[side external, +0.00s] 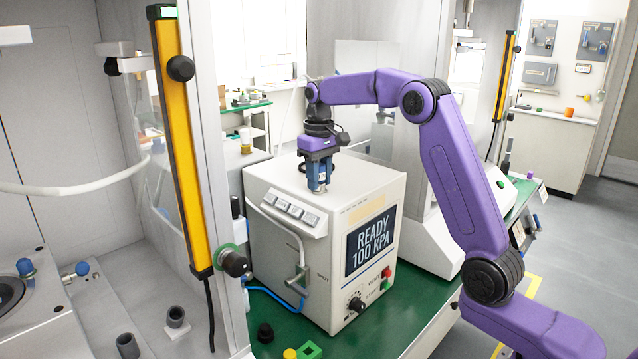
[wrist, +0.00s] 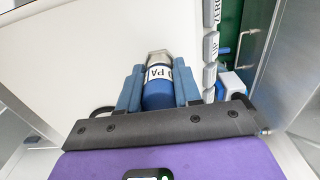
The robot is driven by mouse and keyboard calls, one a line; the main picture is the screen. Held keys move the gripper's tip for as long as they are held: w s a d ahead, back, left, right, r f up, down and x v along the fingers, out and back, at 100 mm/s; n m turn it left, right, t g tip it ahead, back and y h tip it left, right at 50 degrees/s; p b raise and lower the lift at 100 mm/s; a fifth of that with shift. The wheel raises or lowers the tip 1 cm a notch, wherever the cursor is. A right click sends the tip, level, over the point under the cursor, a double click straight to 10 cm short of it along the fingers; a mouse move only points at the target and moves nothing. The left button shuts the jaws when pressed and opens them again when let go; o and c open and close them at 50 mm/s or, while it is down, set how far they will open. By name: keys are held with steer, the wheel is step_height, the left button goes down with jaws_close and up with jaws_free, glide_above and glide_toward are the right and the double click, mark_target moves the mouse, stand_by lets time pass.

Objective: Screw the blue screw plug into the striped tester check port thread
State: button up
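My gripper (side external: 318,180) points down over the top of the white tester (side external: 277,240), close above its front part. In the wrist view its two blue fingers (wrist: 158,75) stand on both sides of a blue cylindrical piece, which I take for the blue screw plug (wrist: 157,97). The piece has a white band with dark letters and a silver end facing away from the wrist. The fingers appear closed on it. I cannot make out the striped check port thread; the gripper may hide it. Whether the silver end touches the tester cannot be told.
The tester's screen (side external: 371,243) reads "READY 100 KPA". A row of grey buttons (side external: 290,208) lies along its top left edge. A yellow bar (side external: 181,140) on a post stands to the left. Small parts, including a green block (side external: 310,350), lie on the green bench (side external: 415,303) in front.

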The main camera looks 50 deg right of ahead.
steer(key=shift+m, duration=0.9)
steer(key=shift+m, duration=0.8)
steer(key=shift+m, duration=0.9)
steer(key=shift+m, duration=0.8)
